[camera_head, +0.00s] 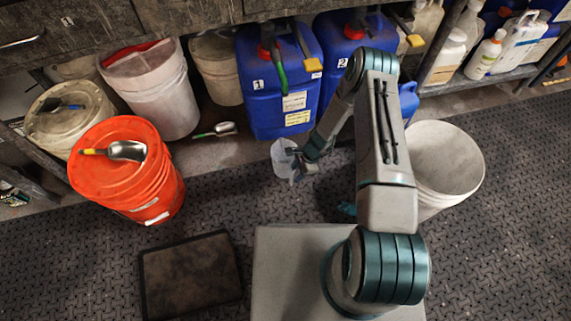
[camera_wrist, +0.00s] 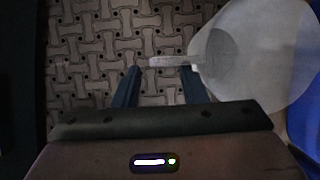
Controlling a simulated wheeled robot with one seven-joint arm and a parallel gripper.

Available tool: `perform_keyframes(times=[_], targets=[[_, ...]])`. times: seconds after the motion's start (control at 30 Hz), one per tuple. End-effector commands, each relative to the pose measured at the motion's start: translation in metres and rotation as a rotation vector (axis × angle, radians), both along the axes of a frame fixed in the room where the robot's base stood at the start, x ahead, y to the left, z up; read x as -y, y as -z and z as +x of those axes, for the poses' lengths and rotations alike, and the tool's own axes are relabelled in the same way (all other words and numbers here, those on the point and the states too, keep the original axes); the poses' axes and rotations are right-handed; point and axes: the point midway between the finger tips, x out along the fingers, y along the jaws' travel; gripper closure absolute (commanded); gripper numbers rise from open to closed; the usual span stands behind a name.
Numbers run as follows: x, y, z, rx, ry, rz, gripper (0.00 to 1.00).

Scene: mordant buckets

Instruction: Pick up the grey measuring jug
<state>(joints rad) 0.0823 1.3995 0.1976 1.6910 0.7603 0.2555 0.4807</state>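The measuring jug (camera_head: 283,157) is pale grey and translucent, in front of the blue canisters in the head view. In the wrist view the jug (camera_wrist: 268,45) fills the upper right, and its thin handle (camera_wrist: 172,61) points left. My gripper (camera_head: 299,168) is right beside the jug, partly hiding it in the head view. In the wrist view my gripper (camera_wrist: 160,78) is open, its two fingers spread apart. The handle end lies across the gap near the fingertips. I cannot tell whether it is between the fingers or just beyond them.
Blue canisters (camera_head: 262,100) stand behind the jug. An orange bucket (camera_head: 115,180) with a scoop on its lid stands at left. An open white bucket (camera_head: 447,170) stands at right, close to my arm. A dark flat slab (camera_head: 190,275) lies on the patterned floor.

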Motion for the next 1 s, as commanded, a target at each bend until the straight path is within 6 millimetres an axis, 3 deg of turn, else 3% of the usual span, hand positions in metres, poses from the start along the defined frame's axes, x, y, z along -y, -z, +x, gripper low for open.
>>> perform_keyframes(times=[0.03,0.13,0.4,0.53,0.57,1.0], targets=[[-0.004,0.013,-0.002,-0.002,-0.001,0.000,0.61],[-0.009,0.025,-0.003,0.000,0.000,0.000,0.61],[-0.011,0.027,-0.003,0.000,0.000,0.000,0.61],[-0.011,0.027,-0.003,0.000,-0.001,0.000,0.97],[-0.011,0.027,-0.003,0.000,0.000,0.000,1.00],[-0.011,0.028,-0.004,-0.001,0.001,0.000,1.00]])
